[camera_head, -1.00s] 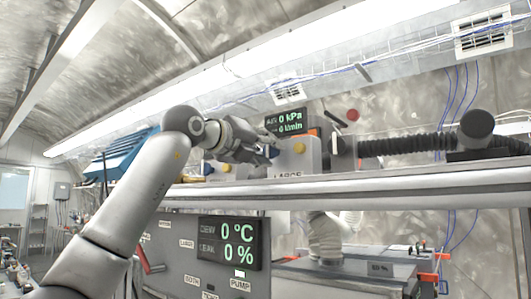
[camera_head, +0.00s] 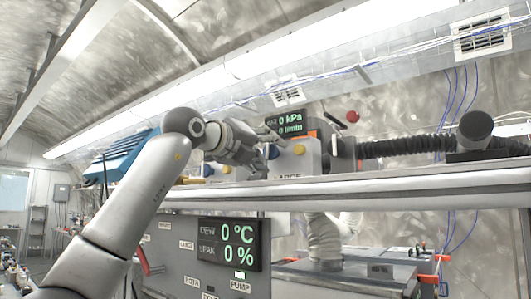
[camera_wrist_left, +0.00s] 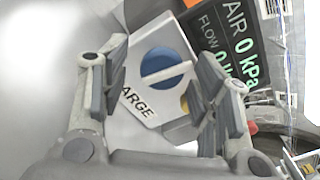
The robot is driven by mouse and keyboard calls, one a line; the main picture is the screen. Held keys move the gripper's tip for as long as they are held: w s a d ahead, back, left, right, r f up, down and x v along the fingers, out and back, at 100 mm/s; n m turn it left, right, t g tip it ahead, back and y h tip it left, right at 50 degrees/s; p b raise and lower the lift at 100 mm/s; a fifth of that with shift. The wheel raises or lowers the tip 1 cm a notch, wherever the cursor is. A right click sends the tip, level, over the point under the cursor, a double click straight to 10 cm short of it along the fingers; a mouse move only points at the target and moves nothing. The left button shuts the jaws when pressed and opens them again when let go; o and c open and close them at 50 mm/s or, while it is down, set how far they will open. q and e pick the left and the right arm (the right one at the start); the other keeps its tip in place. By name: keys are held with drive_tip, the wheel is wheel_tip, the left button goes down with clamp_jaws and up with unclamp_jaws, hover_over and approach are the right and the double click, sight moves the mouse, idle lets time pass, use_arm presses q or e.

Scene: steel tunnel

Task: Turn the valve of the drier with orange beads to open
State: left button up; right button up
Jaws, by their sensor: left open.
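A blue round knob (camera_wrist_left: 166,75) with a pale bar across it sits on a white box face (camera_wrist_left: 135,75) labelled "LARGE", the first letter hidden. In the left wrist view the knob lies between the spread fingers of my left gripper (camera_wrist_left: 156,92), apart from both. In the head view my left gripper (camera_head: 268,150) is in front of the blue knob (camera_head: 273,151), of which only a part shows. A yellow knob (camera_head: 299,149) is on the same box, to the right. No drier with orange beads can be made out. My right gripper is out of view.
A green-lettered display (camera_head: 286,124) reads 0 kPa behind the box. A shelf edge (camera_head: 380,184) runs below it. A lower display (camera_head: 229,243) reads 0 °C and 0 %. A black ribbed hose (camera_head: 410,144) lies to the right.

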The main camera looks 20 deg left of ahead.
use_arm(q)
drive_tip(key=shift+s, duration=0.1)
drive_tip(key=v, duration=1.2)
